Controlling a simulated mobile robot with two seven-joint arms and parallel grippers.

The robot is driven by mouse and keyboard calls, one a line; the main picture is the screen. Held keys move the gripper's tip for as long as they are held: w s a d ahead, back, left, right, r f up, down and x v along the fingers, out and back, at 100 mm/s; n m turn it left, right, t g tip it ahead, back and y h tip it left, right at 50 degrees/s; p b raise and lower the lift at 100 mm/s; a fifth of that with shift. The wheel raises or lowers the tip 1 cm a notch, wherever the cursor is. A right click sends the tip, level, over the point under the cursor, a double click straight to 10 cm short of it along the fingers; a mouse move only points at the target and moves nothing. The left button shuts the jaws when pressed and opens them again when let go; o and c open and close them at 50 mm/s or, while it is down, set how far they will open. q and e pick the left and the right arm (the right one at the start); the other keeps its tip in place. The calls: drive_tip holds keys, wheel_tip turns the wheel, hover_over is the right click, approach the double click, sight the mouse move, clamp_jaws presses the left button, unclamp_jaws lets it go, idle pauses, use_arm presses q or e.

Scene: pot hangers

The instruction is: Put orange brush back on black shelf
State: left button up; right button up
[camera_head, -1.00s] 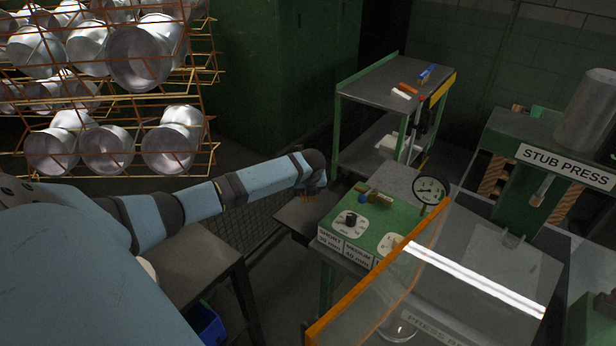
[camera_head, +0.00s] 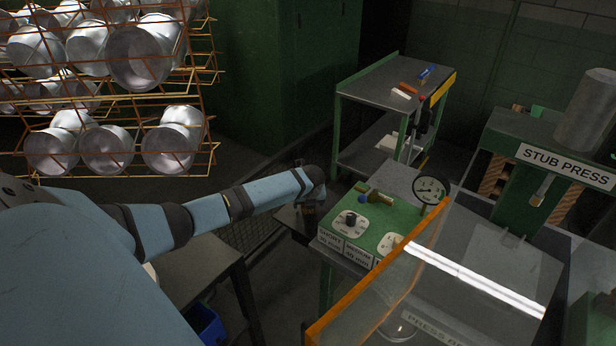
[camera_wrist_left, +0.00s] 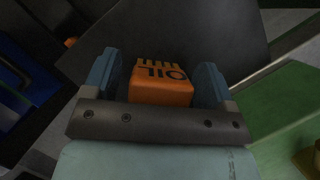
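The orange brush (camera_wrist_left: 161,88), with dark lettering reading OIL, sits between the two blue fingers of my left gripper (camera_wrist_left: 158,78) in the left wrist view. In the head view my left gripper (camera_head: 308,203) is low over the small black shelf (camera_head: 288,218) beside the green control panel, and the brush is mostly hidden. The dark shelf surface (camera_wrist_left: 225,35) also shows beyond the brush in the wrist view. Whether the brush touches the shelf cannot be told. My right gripper is out of view.
The green panel (camera_head: 372,222) with dials stands close right of the gripper. An orange-edged clear guard (camera_head: 385,268) is nearer. A grey cart (camera_head: 385,82) stands behind. A rack of metal pots (camera_head: 105,95) is at upper left, a grey table (camera_head: 195,275) below.

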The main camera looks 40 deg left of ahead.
use_arm(q)
drive_tip(key=shift+r, duration=0.15)
drive_tip(key=v, duration=1.2)
